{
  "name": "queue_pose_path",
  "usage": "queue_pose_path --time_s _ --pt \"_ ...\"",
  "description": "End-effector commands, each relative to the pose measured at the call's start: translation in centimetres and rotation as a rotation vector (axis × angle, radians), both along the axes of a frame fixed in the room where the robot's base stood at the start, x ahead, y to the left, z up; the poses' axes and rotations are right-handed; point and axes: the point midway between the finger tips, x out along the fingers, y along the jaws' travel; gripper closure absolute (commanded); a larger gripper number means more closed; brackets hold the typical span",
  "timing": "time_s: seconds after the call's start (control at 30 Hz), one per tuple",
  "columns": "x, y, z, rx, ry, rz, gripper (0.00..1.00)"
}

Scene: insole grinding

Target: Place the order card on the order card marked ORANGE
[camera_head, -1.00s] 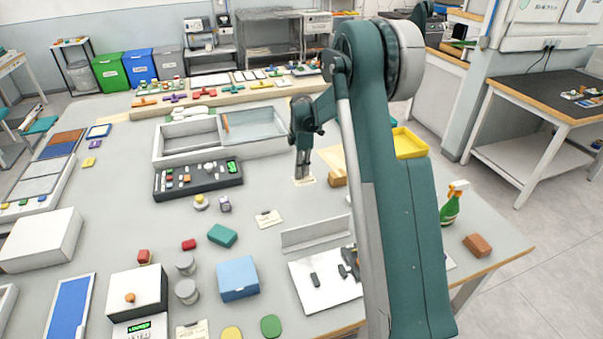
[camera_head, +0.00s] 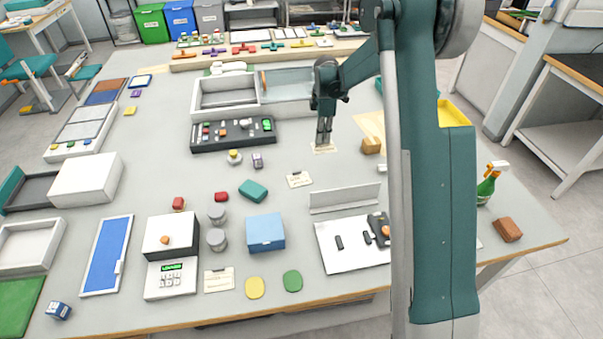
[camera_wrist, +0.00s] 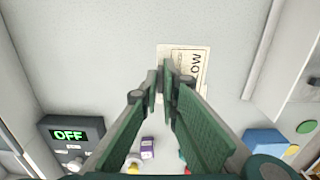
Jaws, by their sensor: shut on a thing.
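My gripper (camera_head: 324,138) points down, with its fingertips at a pale order card (camera_head: 324,149) right of the dark control panel. In the wrist view my gripper (camera_wrist: 165,78) is shut on a card at its fingertips. Cream paper (camera_wrist: 170,50) and a bordered card (camera_wrist: 187,66) overlap there. Dark letters ending like "OW" show, turned sideways; the rest is hidden behind the fingers. I cannot tell clearly which layer is held, or whether it touches the table. Another order card (camera_head: 299,180) lies nearer on the table. I cannot read ORANGE anywhere.
The control panel (camera_head: 232,133) shows OFF in the wrist view (camera_wrist: 68,135). A grey tray (camera_head: 226,96) stands behind it. A wooden block (camera_head: 371,145) is right of my gripper, and a teal block (camera_head: 253,190) lies front left. Another card (camera_head: 219,280) lies near the front edge.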

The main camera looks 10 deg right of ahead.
Motion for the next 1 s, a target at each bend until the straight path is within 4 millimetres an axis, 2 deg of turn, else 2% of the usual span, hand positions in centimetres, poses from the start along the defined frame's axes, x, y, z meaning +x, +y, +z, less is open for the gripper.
queue_pose_path --time_s 0.03,0.2,0.4,0.6,1.0 --pt "-0.6 1.6 0.4 0.000 0.000 0.003 1.00" --pt "-2.7 6.0 1.2 0.000 0.001 0.000 1.00" --pt "-4.8 9.8 1.7 0.000 0.002 -0.003 1.00" --pt "-5.7 11.3 1.9 0.000 0.003 -0.007 1.00" --pt "-5.7 11.3 1.8 0.000 0.003 -0.007 1.00"
